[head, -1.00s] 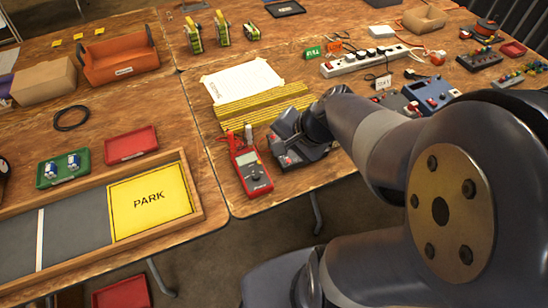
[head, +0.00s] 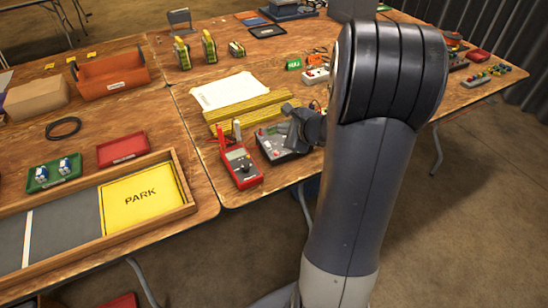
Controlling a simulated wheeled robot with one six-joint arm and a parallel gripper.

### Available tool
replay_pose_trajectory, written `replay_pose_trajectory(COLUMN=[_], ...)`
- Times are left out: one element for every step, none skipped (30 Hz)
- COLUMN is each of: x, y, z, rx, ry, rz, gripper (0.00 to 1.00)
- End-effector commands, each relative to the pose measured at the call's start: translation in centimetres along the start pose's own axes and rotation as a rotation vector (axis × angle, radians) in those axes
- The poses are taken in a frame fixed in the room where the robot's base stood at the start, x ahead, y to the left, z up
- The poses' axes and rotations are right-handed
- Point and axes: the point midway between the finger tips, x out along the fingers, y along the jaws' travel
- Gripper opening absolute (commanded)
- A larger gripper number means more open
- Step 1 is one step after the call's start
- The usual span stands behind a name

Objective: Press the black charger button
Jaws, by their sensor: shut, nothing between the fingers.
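The charger (head: 272,144), a dark grey box with small red and light parts on its top, lies near the front edge of the table, just right of the red multimeter. My gripper (head: 297,134) is shut and empty. It overlaps the right part of the charger in the head view. I cannot tell whether it touches the charger or hovers just over it. The black button cannot be made out; it is small or hidden by my gripper.
The red multimeter (head: 241,166) stands close on the left. Yellow striped strips (head: 245,108) and a white sheet (head: 229,91) lie behind. The wooden-framed PARK tray (head: 188,204) is further left. My arm hides much of the table's right side.

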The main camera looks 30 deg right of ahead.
Motion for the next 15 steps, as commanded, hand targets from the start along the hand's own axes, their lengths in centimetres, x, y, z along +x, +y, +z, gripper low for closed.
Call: replay_pose_trajectory(x=[0.0,0.0,0.0,0.0,0.0,0.0,0.0,0.1,0.2,0.2,0.4,0.5,0.7,0.9,1.2], y=[0.0,0.0,0.0,0.0,0.0,0.0,0.1,0.1,0.2,0.3,0.3,0.5,0.6,0.8,1.0], z=[0.0,0.0,0.1,0.1,0.1,0.1,0.0,0.0,-0.1,-0.1,-0.2,-0.3,-0.5,-0.6,-0.8], rx=[-0.001,-0.001,-0.001,-0.002,-0.002,-0.002,-0.002,-0.002,-0.002,-0.002,-0.002,-0.002,-0.002,-0.002,-0.001], ry=[0.0,0.0,0.0,0.0,0.0,-0.001,-0.001,-0.001,-0.001,-0.001,-0.001,-0.001,-0.001,-0.001,-0.001], rz=[0.0,0.001,0.001,0.001,0.001,0.001,0.002,0.002,0.002,0.002,0.002,0.002,0.002,0.002,0.003], gripper=[0.0,0.0,0.0,0.0,0.0,0.0,0.0,0.0,0.0,0.0,0.0,0.0,0.0,0.0,0.0])
